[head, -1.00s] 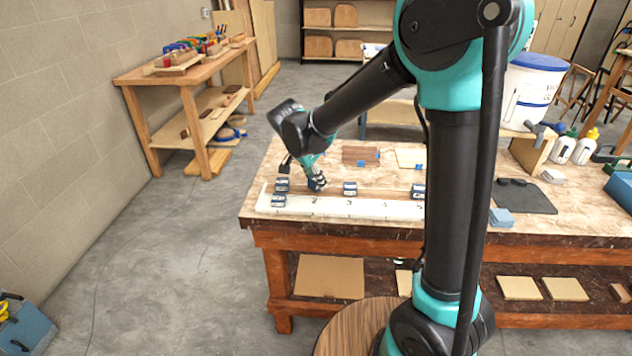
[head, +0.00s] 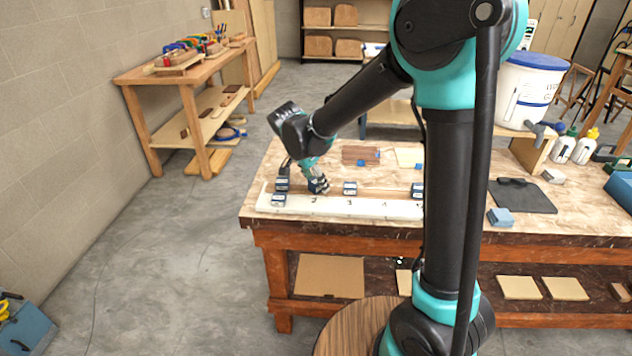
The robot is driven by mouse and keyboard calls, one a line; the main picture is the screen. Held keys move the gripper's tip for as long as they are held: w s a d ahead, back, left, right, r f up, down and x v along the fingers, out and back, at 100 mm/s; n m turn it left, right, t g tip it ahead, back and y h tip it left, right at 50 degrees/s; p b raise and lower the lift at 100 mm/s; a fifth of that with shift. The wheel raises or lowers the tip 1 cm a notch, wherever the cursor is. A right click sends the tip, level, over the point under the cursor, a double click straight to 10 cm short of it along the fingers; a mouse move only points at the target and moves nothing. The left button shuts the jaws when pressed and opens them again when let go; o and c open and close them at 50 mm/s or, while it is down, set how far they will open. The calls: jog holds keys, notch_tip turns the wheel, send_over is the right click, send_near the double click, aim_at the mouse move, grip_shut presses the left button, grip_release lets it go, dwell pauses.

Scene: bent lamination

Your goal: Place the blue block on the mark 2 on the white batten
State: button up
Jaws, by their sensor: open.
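The white batten (head: 335,206) lies along the near edge of the workbench, with dark number marks on top; mark 2 (head: 314,200) shows left of its middle. One blue block (head: 279,200) sits on the batten's left end. Others stand in a row just behind it: one at the left (head: 282,184), one in the middle (head: 350,188) and one at the right (head: 417,190), partly behind my arm. My gripper (head: 318,186) is open, pointing down just behind mark 2, at a dark blue block. Whether that block is between the fingers is too small to tell.
A brown wood block (head: 360,155) and a pale board (head: 410,158) lie farther back on the bench. My arm hides part of the bench and the batten's right end.

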jog(key=v, duration=1.2)
jog(key=s+d+f+n, duration=0.1)
jog(key=d+f, duration=0.1)
jog(key=d, duration=0.3)
jog(key=s+d+f+n+y, duration=0.1)
jog(key=s+d+f, duration=0.1)
jog(key=d, duration=0.3)
jog(key=s+d+f+n, duration=0.1)
jog(key=d+f+n, duration=0.1)
jog(key=d, duration=0.4)
jog(key=shift+s+f+y, duration=0.15)
jog(key=shift+f+y, duration=0.15)
jog(key=shift+f, duration=0.3)
jog(key=s+d+f+n+t+y, duration=0.1)
jog(key=s+d+f+n, duration=0.4)
jog(key=s+d+f, duration=0.4)
jog(key=s+d, duration=0.2)
jog(key=s, duration=0.1)
jog(key=shift+y, duration=0.3)
